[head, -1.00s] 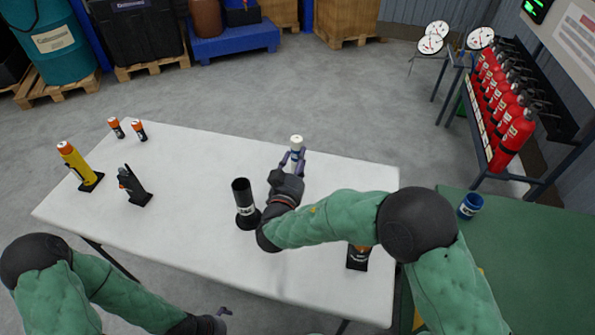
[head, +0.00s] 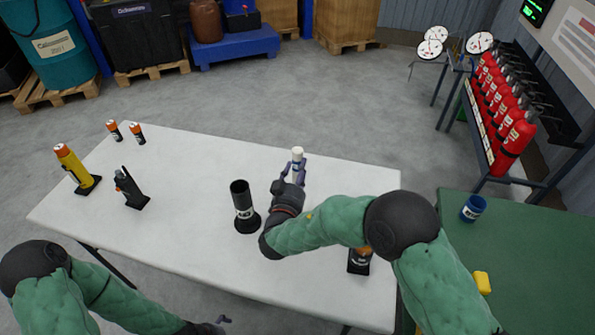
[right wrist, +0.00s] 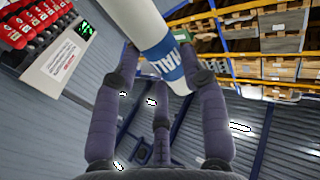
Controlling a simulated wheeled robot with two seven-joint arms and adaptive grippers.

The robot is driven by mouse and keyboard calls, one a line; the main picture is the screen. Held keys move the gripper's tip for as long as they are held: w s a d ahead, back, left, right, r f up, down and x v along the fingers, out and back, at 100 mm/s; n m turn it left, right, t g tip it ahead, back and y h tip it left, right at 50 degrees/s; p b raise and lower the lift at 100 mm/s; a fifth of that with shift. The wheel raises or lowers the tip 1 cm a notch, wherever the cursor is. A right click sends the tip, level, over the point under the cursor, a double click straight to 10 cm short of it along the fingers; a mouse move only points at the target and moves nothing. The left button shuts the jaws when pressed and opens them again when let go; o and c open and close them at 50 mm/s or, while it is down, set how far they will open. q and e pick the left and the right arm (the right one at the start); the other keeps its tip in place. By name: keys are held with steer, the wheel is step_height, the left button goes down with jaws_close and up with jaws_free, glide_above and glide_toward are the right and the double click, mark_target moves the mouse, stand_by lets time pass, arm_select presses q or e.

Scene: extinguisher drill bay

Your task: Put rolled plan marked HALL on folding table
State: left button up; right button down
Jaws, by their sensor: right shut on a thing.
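The rolled plan is a white tube (head: 298,153) in my right gripper (head: 293,171), over the far right part of the white folding table (head: 190,170). In the right wrist view the rolled plan (right wrist: 150,28) is tilted between the fingers, with a blue band lettered HALL. My right gripper (right wrist: 160,80) is shut on it. The head view does not clearly show whether its lower end touches the table. My left gripper (head: 222,321) is at the bottom edge, below the table's front edge, mostly cut off; its jaw state is unclear.
On the folding table stand a black cylinder (head: 243,205), a black radio-like device (head: 130,187), a yellow torch (head: 75,167) and two small orange-topped cylinders. A dark item (head: 359,262) stands under my right arm. A green table (head: 530,255) with a blue cup (head: 473,208) is at right.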

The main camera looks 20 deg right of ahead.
steer(key=c, duration=0.7)
jaws_free()
steer(key=shift+o, duration=0.2)
steer(key=shift+r+p, duration=0.25)
steer(key=shift+p, duration=0.25)
steer(key=p+v, duration=0.1)
steer(key=v, duration=1.1)
steer(key=shift+f, duration=0.15)
